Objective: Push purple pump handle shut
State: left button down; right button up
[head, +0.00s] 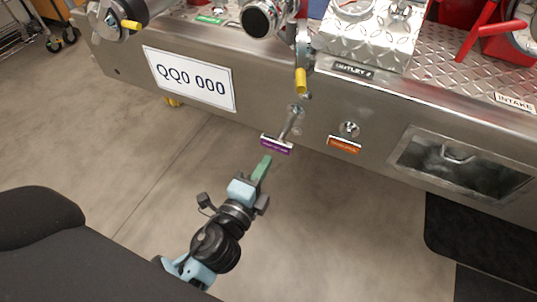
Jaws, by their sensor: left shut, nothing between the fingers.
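The purple pump handle (276,145) is a T-shaped pull with a purple label on its front. It stands out from the steel bumper face on a visible metal rod (291,124). My left gripper (264,160) has green fingers, closed together and empty. Its fingertips are just below and slightly left of the purple handle in the picture. I cannot tell whether they touch it. My right gripper is not in view.
An orange-labelled handle (344,145) sits to the right on the steel bumper (310,153). A recess (465,165) is further right. A white plate reading QQ0 000 (189,79) is to the left. Yellow-tipped levers (300,82) hang above. The concrete floor (330,220) in front is clear.

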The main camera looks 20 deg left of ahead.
aim_at(282, 132)
pick_arm(q)
jog(key=w, duration=0.2)
jog(key=shift+w, duration=0.5)
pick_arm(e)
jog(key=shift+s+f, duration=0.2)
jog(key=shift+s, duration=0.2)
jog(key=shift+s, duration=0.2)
pick_arm(q)
jog(key=shift+w, duration=0.1)
jog(key=w, duration=0.7)
jog(key=shift+w+d, duration=0.15)
jog(key=shift+r, duration=0.25)
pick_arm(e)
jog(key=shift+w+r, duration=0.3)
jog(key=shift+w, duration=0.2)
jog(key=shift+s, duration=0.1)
